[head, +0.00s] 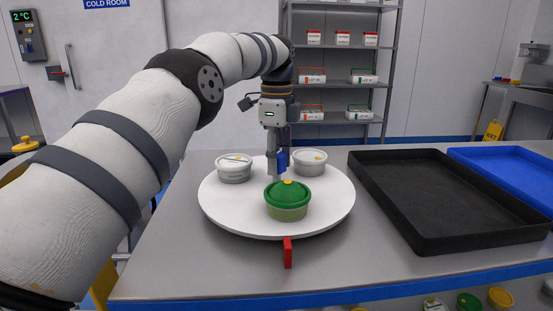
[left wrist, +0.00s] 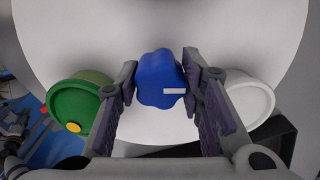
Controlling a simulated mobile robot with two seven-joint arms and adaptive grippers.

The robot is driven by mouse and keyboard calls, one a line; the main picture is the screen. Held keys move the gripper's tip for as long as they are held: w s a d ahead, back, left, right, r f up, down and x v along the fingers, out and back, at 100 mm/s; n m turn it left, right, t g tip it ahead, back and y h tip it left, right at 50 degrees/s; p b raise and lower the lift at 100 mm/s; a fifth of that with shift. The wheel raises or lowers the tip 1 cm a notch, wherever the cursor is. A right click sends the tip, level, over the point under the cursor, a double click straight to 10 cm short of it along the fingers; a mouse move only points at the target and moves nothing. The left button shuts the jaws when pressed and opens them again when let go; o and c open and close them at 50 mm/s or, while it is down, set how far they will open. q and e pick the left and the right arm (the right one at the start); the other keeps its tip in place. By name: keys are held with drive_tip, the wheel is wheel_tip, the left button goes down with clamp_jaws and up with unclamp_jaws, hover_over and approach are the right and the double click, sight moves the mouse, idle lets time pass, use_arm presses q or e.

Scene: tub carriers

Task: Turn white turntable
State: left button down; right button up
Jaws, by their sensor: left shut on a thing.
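The white turntable (head: 232,213) is a round disc on the table. A blue knob (head: 283,160) stands at its middle; in the left wrist view the knob (left wrist: 155,80) is lobed and has a white mark. My left gripper (head: 278,168) comes down from above, shut on the blue knob, with a finger on either side. A green tub (head: 287,201) sits at the front of the disc. A white tub (head: 234,169) sits at the back left and another white tub (head: 310,163) at the back right. My right gripper is not in view.
A red marker (head: 288,252) stands at the table's front, just before the disc and below the green tub. A black tray (head: 425,235) lies to the right, with a blue tray (head: 515,172) beyond it. Shelves (head: 339,82) stand behind the table. The table's front left is bare.

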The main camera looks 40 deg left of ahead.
use_arm(q)
drive_tip(key=shift+m, duration=0.3)
idle(0.5)
drive_tip(key=c, duration=1.1)
unclamp_jaws()
